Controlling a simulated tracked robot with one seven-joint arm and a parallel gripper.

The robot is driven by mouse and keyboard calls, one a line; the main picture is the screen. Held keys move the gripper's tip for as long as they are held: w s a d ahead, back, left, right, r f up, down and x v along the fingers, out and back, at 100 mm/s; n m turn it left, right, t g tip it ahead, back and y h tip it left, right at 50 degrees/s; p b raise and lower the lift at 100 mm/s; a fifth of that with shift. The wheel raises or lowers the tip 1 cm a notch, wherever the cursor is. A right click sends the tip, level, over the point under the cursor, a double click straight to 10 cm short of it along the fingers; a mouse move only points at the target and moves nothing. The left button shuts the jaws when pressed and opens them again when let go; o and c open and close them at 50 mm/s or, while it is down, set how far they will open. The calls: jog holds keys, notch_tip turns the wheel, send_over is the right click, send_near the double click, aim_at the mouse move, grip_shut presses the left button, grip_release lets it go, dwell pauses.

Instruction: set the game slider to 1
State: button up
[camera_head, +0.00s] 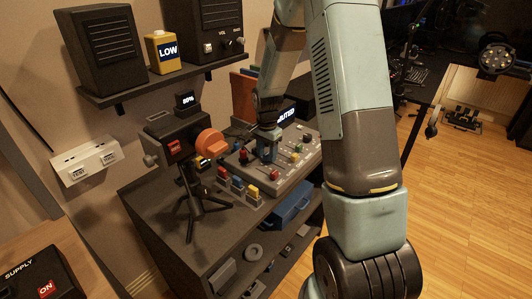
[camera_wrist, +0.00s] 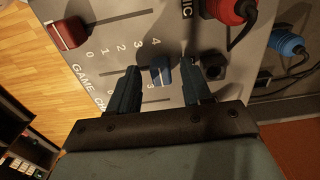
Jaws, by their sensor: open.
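The grey mixer panel (camera_wrist: 130,25) fills the upper part of the wrist view; the mixer (camera_head: 286,168) also shows in the head view. A blue slider cap (camera_wrist: 160,70) sits on a track that appears to line up with the GAME label (camera_wrist: 84,76). It stands near the mark 3, with part of its scale hidden by my gripper. My gripper (camera_wrist: 161,67) is open, with one finger on each side of the blue cap and visible gaps between. In the head view my gripper (camera_head: 268,148) points down over the mixer.
A red slider cap (camera_wrist: 68,33) stands at the 0 end of the neighbouring track. Red (camera_wrist: 230,10) and blue (camera_wrist: 287,43) cable plugs lie right of my fingers. In the head view, a tripod device with an orange knob (camera_head: 209,143) stands left of the mixer.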

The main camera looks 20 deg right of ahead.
jog(key=shift+c, duration=0.4)
grip_shut()
